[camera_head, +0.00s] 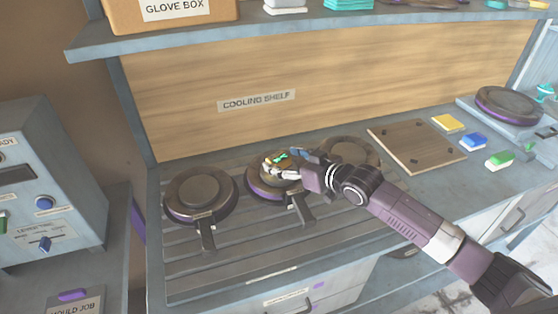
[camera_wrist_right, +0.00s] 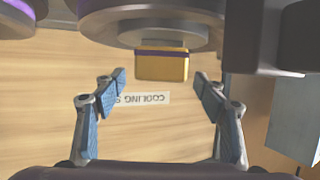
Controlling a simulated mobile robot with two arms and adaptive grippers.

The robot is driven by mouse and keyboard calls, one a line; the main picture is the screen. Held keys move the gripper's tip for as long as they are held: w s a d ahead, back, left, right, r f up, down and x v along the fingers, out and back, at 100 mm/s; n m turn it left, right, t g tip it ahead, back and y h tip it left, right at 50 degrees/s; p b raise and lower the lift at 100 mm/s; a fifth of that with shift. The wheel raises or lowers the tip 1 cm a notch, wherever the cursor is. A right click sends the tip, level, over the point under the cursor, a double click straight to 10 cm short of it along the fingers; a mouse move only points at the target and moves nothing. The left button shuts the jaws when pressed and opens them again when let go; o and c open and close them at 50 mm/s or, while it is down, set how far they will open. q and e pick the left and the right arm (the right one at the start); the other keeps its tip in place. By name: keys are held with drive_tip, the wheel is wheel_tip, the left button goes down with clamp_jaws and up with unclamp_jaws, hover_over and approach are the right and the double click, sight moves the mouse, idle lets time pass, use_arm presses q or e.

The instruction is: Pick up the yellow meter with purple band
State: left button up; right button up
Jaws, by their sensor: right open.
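The yellow meter with a purple band (camera_wrist_right: 161,66) shows in the wrist view as a small yellow block, its purple band beside the round plate. In the head view a small yellow and green thing (camera_head: 279,158), which appears to be the meter, sits on top of the middle round plate (camera_head: 257,188), partly hidden by my fingers. My right gripper (camera_head: 284,164) is open and empty above that plate. In the wrist view its two fingertips (camera_wrist_right: 161,80) stand apart to either side of the meter's line, with the meter centred just beyond them. My left gripper is not in view.
Handled round plates stand on the slatted rack to the left (camera_head: 200,192) and right (camera_head: 352,150) of the middle one. A wooden board (camera_head: 415,145) and yellow, blue and green blocks lie further right. The back panel carries a "COOLING SHELF" label (camera_head: 256,100).

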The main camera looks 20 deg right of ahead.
drive_tip(key=shift+x, duration=1.25)
drive_tip(key=shift+r, duration=0.1)
drive_tip(key=shift+c, duration=0.3)
drive_tip(key=c, duration=1.4)
